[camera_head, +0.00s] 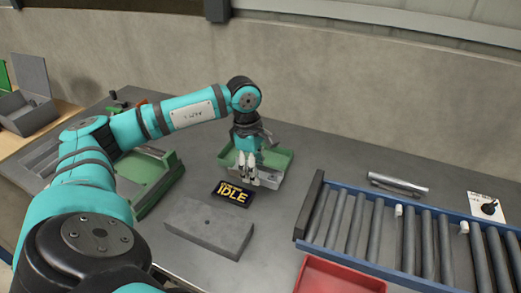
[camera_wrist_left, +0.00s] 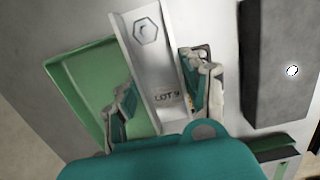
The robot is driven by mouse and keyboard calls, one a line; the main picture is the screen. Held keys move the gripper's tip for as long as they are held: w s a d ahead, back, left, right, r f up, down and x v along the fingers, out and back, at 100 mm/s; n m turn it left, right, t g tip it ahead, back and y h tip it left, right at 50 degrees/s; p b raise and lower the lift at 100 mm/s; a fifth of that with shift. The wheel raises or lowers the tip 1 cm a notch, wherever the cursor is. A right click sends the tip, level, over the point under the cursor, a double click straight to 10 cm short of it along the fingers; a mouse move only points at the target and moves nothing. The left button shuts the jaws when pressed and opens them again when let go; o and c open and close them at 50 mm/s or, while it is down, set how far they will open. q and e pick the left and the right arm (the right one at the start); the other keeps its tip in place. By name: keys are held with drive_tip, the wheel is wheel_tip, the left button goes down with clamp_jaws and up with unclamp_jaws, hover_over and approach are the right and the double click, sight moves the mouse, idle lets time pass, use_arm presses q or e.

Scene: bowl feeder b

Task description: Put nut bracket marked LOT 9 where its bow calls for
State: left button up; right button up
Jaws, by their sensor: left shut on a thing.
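The nut bracket is a pale metal channel (camera_wrist_left: 150,70) with a hexagon nut mark near its far end and "LOT 9" lettering near my palm. In the head view its silver end (camera_head: 269,177) shows beside my left gripper (camera_head: 247,178). In the left wrist view my left gripper (camera_wrist_left: 161,85) has one finger on each side of the channel and is shut on it. The bracket lies over the edge of a green tray (camera_wrist_left: 73,85); I cannot tell whether it touches the tray. The tray also shows in the head view (camera_head: 282,157). My right gripper is out of view.
A blue-framed roller conveyor (camera_head: 405,222) and a red tray (camera_head: 340,279) are at right. A green container (camera_head: 158,180) is at left, partly behind my arm.

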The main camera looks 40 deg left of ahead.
use_arm(q)
drive_tip(key=w+a, duration=0.4)
drive_tip(key=w, duration=0.1)
drive_tip(key=w+a+f+b, duration=0.1)
drive_tip(key=w+a, duration=0.1)
drive_tip(key=a, duration=0.1)
drive_tip(key=shift+w, duration=0.25)
drive_tip(key=shift+w+a, duration=0.2)
drive_tip(key=shift+w, duration=0.05)
drive_tip(key=shift+w+a+f, duration=0.1)
drive_tip(key=shift+f, duration=0.05)
wheel_tip(320, 180, down, 4)
drive_tip(key=b, duration=0.3)
drive_tip(key=shift+r, duration=0.35)
drive_tip(key=o, duration=1.3)
drive_tip(key=shift+o, duration=0.2)
wheel_tip(320, 180, up, 12)
drive_tip(key=a, duration=0.1)
drive_tip(key=shift+s+a, duration=0.2)
drive_tip(key=shift+s, duration=0.1)
